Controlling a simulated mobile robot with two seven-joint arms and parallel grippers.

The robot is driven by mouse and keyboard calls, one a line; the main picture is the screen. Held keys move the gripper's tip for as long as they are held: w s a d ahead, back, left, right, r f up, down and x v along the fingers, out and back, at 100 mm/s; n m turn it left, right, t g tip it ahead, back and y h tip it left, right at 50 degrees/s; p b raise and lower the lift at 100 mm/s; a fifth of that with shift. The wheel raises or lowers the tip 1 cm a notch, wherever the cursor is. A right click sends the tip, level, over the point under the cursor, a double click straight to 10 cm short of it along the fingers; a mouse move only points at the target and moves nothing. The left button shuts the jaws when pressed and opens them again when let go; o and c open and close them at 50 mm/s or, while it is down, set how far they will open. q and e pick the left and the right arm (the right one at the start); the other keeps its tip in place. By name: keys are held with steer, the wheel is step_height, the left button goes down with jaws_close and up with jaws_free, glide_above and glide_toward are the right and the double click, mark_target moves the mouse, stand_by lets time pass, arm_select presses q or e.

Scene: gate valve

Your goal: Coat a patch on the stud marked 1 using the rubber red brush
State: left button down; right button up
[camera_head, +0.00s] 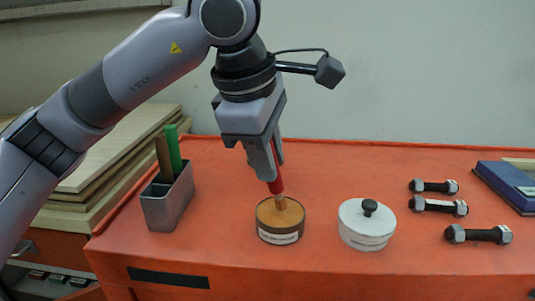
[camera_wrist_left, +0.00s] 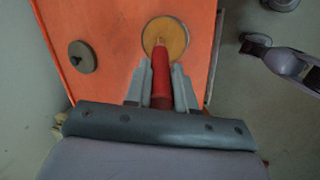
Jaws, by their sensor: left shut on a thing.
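My left gripper (camera_head: 264,165) is shut on the red brush (camera_head: 275,182), which points down. In the left wrist view the red handle (camera_wrist_left: 161,80) lies between the two fingers (camera_wrist_left: 161,88). The brush tip is at the open round tin (camera_head: 280,232) of amber paste, inside its rim; how deep it dips I cannot tell. The tin also shows in the left wrist view (camera_wrist_left: 177,28). Three dark studs with pale nuts lie at the right: a far one (camera_head: 433,187), a middle one (camera_head: 438,206) and a near one (camera_head: 478,235). No number is readable on them. My right gripper is not in view.
A white lidded pot (camera_head: 367,224) with a black knob stands right of the tin. A grey holder (camera_head: 169,203) with a green and a brown handle stands at the left. A blue box (camera_head: 508,185) is at the far right. The orange bench top (camera_head: 330,165) is clear behind the tin.

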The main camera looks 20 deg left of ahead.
arm_select(q)
steer(key=shift+r+p, duration=2.15)
steer(key=shift+r, duration=1.1)
steer(key=shift+f, duration=0.1)
